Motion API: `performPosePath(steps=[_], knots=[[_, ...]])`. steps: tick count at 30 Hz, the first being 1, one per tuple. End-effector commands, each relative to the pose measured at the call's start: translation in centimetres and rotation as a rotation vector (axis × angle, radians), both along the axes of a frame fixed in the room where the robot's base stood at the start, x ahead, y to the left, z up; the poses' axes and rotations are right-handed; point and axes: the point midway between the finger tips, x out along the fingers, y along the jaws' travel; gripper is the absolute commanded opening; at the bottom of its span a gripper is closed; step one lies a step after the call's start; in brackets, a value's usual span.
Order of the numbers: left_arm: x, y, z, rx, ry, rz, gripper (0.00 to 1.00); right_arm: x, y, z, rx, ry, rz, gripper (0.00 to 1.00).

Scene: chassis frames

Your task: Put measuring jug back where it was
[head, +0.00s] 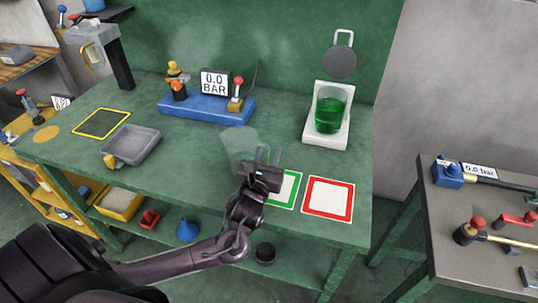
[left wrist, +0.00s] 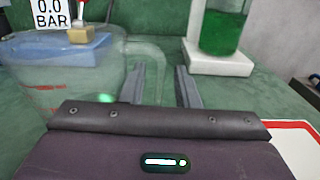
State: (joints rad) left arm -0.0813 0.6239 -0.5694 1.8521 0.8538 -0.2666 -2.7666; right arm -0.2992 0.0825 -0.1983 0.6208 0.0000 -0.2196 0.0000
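The measuring jug (head: 238,143) is clear and empty-looking, on the green bench left of the green-framed square (head: 288,189). It also shows in the left wrist view (left wrist: 70,72), with red marks on its side and its clear handle (left wrist: 153,65) toward the fingers. My left gripper (head: 268,155) is at the jug's handle side. Its two fingers (left wrist: 162,88) are apart, and the handle appears between them or just beyond; I cannot tell which. No firm grip shows. The jug's base is partly hidden by the gripper. My right gripper is in neither view.
A beaker of green liquid (head: 329,115) stands on a white stand (head: 313,137) at the back right. A red-framed square (head: 328,199) lies at the front right. A blue gauge block (head: 205,108) is at the back, a grey tray (head: 135,146) at the left.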

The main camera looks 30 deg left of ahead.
Motion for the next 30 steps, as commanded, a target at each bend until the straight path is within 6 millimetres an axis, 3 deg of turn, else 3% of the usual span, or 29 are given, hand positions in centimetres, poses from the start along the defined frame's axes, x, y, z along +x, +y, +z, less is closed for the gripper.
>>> performPosePath(steps=[5,12,18,23,30], knots=[[-2.1,-0.6,-0.1,-0.001,0.003,-0.003,0.28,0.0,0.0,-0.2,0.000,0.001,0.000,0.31],[-7.2,-1.8,-0.2,-0.002,0.005,-0.003,0.28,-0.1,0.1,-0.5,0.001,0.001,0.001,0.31],[-10.4,-2.6,-0.1,-0.002,0.003,-0.001,0.28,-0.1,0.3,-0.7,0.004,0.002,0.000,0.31],[-11.5,-2.9,0.0,0.001,0.000,0.000,0.28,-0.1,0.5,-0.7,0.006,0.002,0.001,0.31],[-11.7,-2.9,0.1,0.001,-0.001,0.000,0.28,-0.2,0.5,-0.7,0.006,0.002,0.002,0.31]])
